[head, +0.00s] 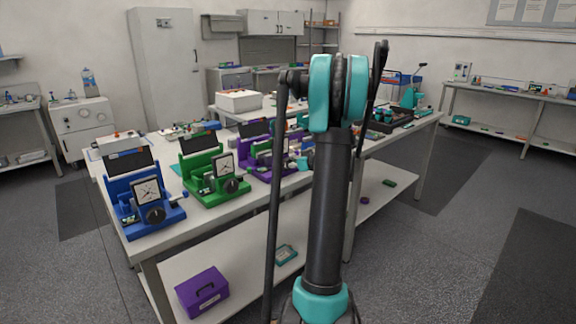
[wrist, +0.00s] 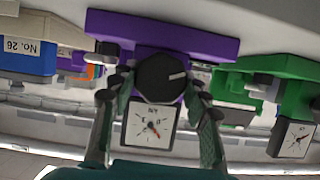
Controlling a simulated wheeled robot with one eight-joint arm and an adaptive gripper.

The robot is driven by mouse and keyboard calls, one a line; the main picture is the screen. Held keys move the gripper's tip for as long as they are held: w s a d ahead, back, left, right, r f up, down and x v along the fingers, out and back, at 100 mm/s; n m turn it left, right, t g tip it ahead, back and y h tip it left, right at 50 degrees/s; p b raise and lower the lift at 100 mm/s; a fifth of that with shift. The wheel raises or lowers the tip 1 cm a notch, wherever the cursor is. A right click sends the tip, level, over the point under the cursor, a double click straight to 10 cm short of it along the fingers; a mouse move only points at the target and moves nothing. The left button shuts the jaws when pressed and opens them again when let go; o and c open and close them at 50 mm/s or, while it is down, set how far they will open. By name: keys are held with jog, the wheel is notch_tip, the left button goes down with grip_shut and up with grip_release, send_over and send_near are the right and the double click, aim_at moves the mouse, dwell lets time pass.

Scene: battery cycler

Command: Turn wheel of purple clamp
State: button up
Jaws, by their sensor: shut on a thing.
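The purple clamp (wrist: 165,32) fills the upper middle of the wrist view, which is turned upside down. Its black round wheel (wrist: 160,72) with a white mark faces me, and a white dial gauge (wrist: 150,125) shows below it. My gripper (wrist: 158,84) has one finger on each side of the wheel and is shut on it. In the head view the purple clamp (head: 258,164) stands on the bench beside the green one, partly hidden behind my arm. I cannot make out the fingers there.
A green clamp (head: 213,182) and a blue clamp (head: 143,207) stand to the left on the white bench (head: 215,218). The green clamp is close beside the wheel in the wrist view (wrist: 290,102). A purple box (head: 202,290) lies on the lower shelf.

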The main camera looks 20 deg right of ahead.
jog(key=m+y, duration=0.1)
jog(key=m, duration=0.1)
jog(key=shift+d+m+g+y, duration=0.1)
jog(key=shift+m+g+y, duration=0.2)
jog(key=shift+y, duration=0.1)
jog(key=o, duration=1.2)
jog(key=v, duration=1.2)
jog(key=shift+f, duration=0.1)
